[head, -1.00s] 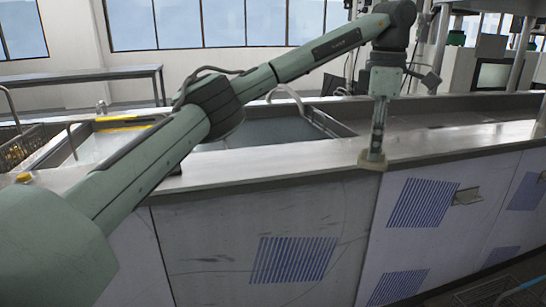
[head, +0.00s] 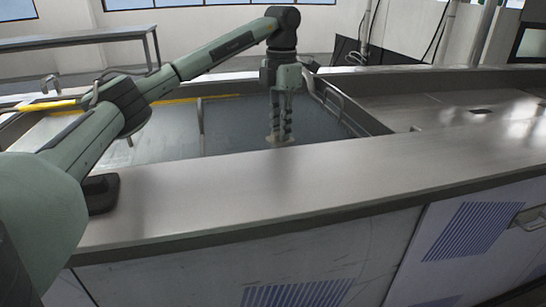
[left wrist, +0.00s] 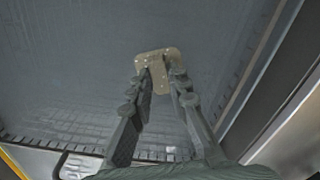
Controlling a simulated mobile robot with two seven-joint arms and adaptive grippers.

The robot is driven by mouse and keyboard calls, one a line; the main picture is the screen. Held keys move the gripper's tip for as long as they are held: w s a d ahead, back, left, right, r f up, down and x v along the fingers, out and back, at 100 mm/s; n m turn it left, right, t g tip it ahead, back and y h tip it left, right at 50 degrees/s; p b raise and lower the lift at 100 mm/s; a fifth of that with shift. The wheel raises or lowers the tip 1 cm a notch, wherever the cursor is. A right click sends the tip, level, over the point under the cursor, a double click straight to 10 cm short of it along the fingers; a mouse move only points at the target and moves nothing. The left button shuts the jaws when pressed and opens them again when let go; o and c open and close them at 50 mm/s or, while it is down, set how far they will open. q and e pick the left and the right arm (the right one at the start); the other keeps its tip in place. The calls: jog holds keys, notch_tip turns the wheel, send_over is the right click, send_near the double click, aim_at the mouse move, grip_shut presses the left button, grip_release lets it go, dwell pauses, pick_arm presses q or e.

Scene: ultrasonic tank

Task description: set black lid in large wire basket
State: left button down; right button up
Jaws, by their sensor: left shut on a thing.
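My left gripper (head: 280,138) hangs down over the sunken basin, just beyond the counter's inner edge. In the left wrist view its fingers (left wrist: 160,80) are closed on a small beige piece (left wrist: 152,58) with small dots on it. No black lid can be made out in the grip. A flat black object (head: 103,192) lies on the counter at left, partly behind my arm; I cannot tell whether it is the lid. A grey grid-like floor (left wrist: 80,70) with ridged edges lies below the gripper, apparently the large wire basket. My right gripper is not in view.
Bent metal handles (head: 335,100) rise at the basin's right side and near its middle. A wide steel counter (head: 300,185) runs along the front and is mostly clear. A yellow strip (head: 190,99) edges the basin's back. A metal bench (head: 85,38) stands behind.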

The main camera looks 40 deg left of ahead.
pick_arm(q)
notch_tip(320, 180, down, 5)
jog(key=shift+s+a+f, duration=0.1)
jog(key=shift+s+f, duration=0.05)
jog(key=shift+f, duration=2.4)
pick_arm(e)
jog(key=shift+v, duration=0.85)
pick_arm(q)
jog(key=shift+f, duration=0.1)
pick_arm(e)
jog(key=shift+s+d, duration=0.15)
pick_arm(q)
jog(key=c, duration=1.4)
grip_release()
jog(key=shift+c, duration=0.2)
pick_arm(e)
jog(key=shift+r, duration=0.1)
pick_arm(q)
notch_tip(320, 180, up, 11)
jog(key=shift+r, duration=0.55)
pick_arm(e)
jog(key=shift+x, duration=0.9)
